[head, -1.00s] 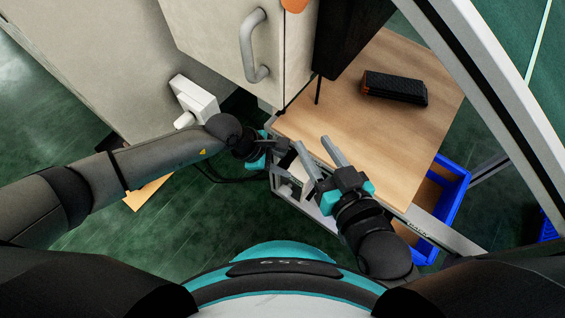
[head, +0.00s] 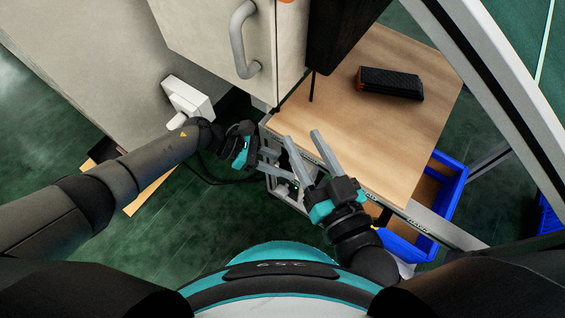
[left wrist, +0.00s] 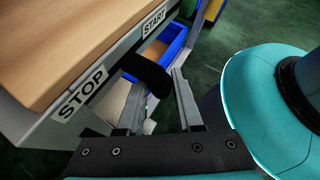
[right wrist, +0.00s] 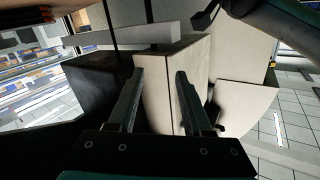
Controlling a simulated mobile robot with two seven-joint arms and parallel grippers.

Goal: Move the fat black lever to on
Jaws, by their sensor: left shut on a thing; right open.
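The fat black lever (left wrist: 150,72) juts out from the table's front rail in the left wrist view, between the STOP label (left wrist: 82,93) and the START label (left wrist: 153,21). My left gripper (left wrist: 157,95) is shut on it, with one finger on each side. In the head view my left gripper (head: 278,163) is at the table's front left corner, and the lever is hard to make out there. My right gripper (head: 302,137) is open and empty over the table's front edge, close beside the left gripper; its open fingers also show in the right wrist view (right wrist: 160,75).
The wooden table top (head: 360,140) carries a black and orange box (head: 390,83) at the back. A pale cabinet (head: 200,30) with a grey handle (head: 240,40) stands at the left. A blue bin (head: 452,195) sits under the table at the right.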

